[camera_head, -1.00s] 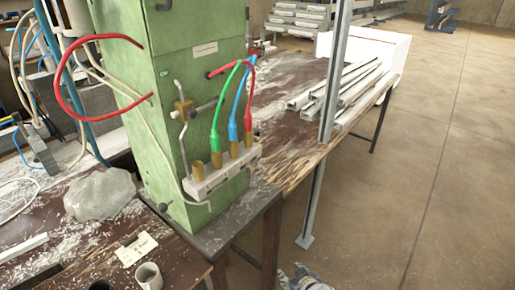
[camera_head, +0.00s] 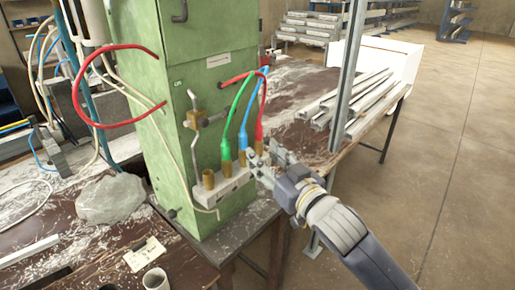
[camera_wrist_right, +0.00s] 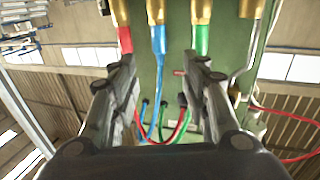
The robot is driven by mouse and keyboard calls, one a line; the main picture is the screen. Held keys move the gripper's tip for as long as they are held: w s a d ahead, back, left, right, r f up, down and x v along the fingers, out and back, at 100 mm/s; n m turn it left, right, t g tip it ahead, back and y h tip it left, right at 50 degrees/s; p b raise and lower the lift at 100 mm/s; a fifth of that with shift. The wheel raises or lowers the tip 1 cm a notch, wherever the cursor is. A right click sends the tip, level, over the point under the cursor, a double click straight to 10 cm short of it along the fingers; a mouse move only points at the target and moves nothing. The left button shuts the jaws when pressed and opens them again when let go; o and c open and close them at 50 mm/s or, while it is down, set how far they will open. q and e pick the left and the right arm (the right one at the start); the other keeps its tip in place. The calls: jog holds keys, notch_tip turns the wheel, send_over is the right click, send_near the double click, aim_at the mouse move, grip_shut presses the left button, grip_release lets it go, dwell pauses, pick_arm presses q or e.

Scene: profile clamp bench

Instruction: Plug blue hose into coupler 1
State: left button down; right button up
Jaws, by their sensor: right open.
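The blue hose (camera_head: 244,122) stands with its lower end in a brass coupler of the white block (camera_head: 231,188) on the green column, between the green hose (camera_head: 227,130) and the red hose (camera_head: 260,120). The leftmost coupler (camera_head: 208,180) is empty; no number is legible. My right gripper (camera_head: 265,161) is in front of the block's right end, hiding part of the red hose's coupler. In the right wrist view, which is upside down, its open fingers lie on either side of the blue hose (camera_wrist_right: 158,42), with nothing gripped. My left gripper is out of view.
A loop of red hose (camera_head: 80,95) juts from the green column (camera_head: 160,120) at left. A grey upright post (camera_head: 347,75) and metal profiles (camera_head: 365,95) are behind my right arm. A grey lump (camera_head: 110,198) and a white cup (camera_head: 155,279) are on the bench.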

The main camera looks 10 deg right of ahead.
aim_at(244, 130)
jog(key=p+x, duration=0.2)
jog(key=x, duration=0.6)
jog(key=shift+w+a, duration=0.1)
jog(key=shift+w, duration=0.3)
jog(key=shift+w+a+f+p, duration=0.1)
jog(key=shift+w+a+p, duration=0.2)
jog(key=shift+w, duration=0.4)
jog(key=c, duration=1)
jog(key=shift+d+r+p, duration=0.1)
jog(key=shift+r+p, duration=0.5)
jog(key=shift+s+r, duration=0.1)
jog(key=shift+r+p, duration=0.25)
jog(key=shift+p, duration=0.2)
jog(key=shift+r+p, duration=0.95)
jog(key=shift+r, duration=0.1)
